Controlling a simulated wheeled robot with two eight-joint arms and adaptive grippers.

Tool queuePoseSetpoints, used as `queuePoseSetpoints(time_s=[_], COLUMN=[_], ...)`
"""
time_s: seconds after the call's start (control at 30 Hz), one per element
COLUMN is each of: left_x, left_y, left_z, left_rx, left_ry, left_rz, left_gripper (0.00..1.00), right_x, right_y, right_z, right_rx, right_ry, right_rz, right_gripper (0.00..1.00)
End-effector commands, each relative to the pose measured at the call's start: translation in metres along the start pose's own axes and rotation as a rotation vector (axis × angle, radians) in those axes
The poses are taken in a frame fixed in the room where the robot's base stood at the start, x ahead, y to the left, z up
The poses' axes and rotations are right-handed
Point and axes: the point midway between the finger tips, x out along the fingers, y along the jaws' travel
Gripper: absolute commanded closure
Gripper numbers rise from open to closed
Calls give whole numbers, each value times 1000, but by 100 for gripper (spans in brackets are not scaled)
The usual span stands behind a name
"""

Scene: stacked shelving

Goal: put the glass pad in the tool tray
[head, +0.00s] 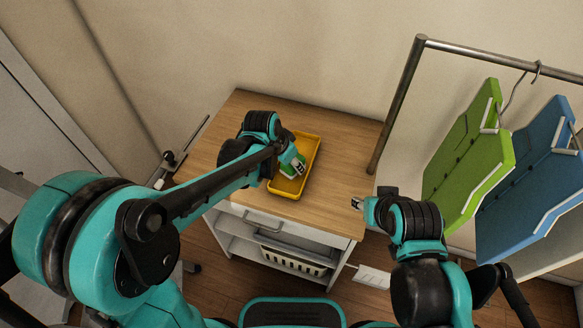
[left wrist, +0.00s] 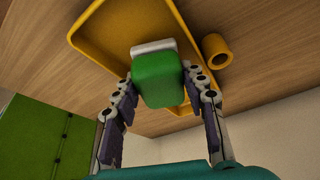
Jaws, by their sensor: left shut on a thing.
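The glass pad, a green block with a whitish layer on one side, shows in the left wrist view (left wrist: 158,78) between the fingers of my left gripper (left wrist: 160,85). In the head view, the left gripper (head: 295,166) is over the yellow tool tray (head: 311,160), with a bit of green (head: 287,171) at its fingers. The tray also shows behind the pad in the left wrist view (left wrist: 95,22). I cannot tell whether the pad touches the tray floor. My right gripper (head: 357,204) is near the cabinet's right edge, away from the tray; its fingers are too small to read.
The tray rests on a wooden cabinet top (head: 335,195). A yellow hollow cylinder (left wrist: 216,52) stands beside the tray. Green (head: 470,155) and blue (head: 530,185) boards hang from a metal rail (head: 400,95) at right. The cabinet top right of the tray is clear.

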Motion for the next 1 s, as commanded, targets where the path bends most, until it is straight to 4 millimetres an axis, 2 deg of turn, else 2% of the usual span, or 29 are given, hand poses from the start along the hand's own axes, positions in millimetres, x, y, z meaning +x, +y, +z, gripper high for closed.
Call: queuePoseSetpoints(time_s=[0.03, 0.07, 0.43, 0.47, 0.5, 0.83, 1.0], left_x=[10, 13, 15, 16, 15, 12, -12], left_y=[0, 0, 0, 0, 0, 0, 0], left_z=[4, 5, 6, 6, 6, 5, 4], left_rx=[0, 0, 0, 0, 0, 0, -2], left_ry=[0, 0, 0, 0, 0, 0, 0], left_rz=[0, 0, 0, 0, 0, 0, -1], left_gripper=[86, 86, 86, 55, 49, 49, 49], right_x=[6, 7, 8, 8, 8, 6, -4], right_y=[0, 0, 0, 0, 0, 0, 0], right_z=[5, 5, 6, 6, 6, 4, -3], right_rx=[0, 0, 0, 0, 0, 0, 0], right_ry=[0, 0, 0, 0, 0, 0, 0], right_rz=[0, 0, 0, 0, 0, 0, 0], right_gripper=[60, 60, 60, 60, 60, 60, 60])
